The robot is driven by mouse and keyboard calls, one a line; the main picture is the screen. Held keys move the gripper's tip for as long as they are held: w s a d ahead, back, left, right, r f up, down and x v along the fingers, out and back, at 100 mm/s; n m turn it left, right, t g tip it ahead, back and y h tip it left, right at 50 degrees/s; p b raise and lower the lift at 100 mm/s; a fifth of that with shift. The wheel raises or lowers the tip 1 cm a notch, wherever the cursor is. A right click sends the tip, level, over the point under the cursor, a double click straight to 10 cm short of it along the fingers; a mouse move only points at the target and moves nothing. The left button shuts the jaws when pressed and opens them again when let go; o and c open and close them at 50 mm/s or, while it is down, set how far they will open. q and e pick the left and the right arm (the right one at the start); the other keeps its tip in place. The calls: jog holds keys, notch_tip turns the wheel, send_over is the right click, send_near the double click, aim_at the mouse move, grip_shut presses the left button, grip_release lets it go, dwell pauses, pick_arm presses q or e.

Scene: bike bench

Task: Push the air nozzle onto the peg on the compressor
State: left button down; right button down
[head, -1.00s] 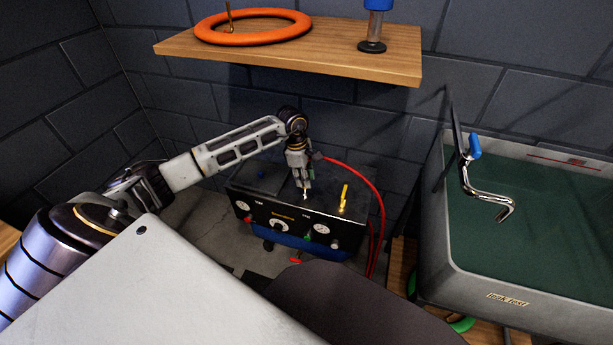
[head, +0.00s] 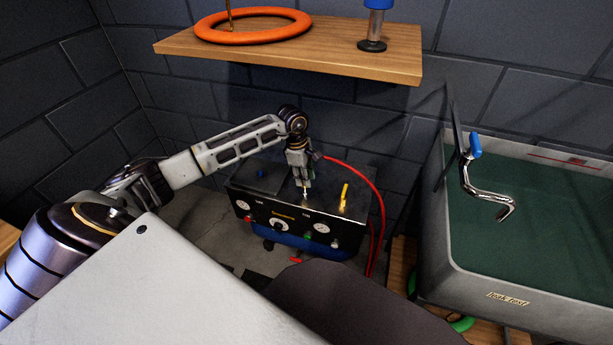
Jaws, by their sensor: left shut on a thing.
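The compressor (head: 262,212) is a black box with dials and a blue lower part, standing below the shelf. My left gripper (head: 303,184) points down over its top and is shut on the air nozzle (head: 317,156), which is mostly hidden by the fingers. A yellow upright piece (head: 344,195) stands to the right. My right gripper is out of view.
A wooden shelf (head: 300,52) above and behind carries an orange ring (head: 250,12) and a blue-topped stand (head: 372,45). A grey tank (head: 440,240) with green inside stands at the right, with a bent metal crank (head: 485,190) over it.

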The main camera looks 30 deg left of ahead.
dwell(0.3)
pick_arm(q)
jog(key=shift+f, duration=0.1)
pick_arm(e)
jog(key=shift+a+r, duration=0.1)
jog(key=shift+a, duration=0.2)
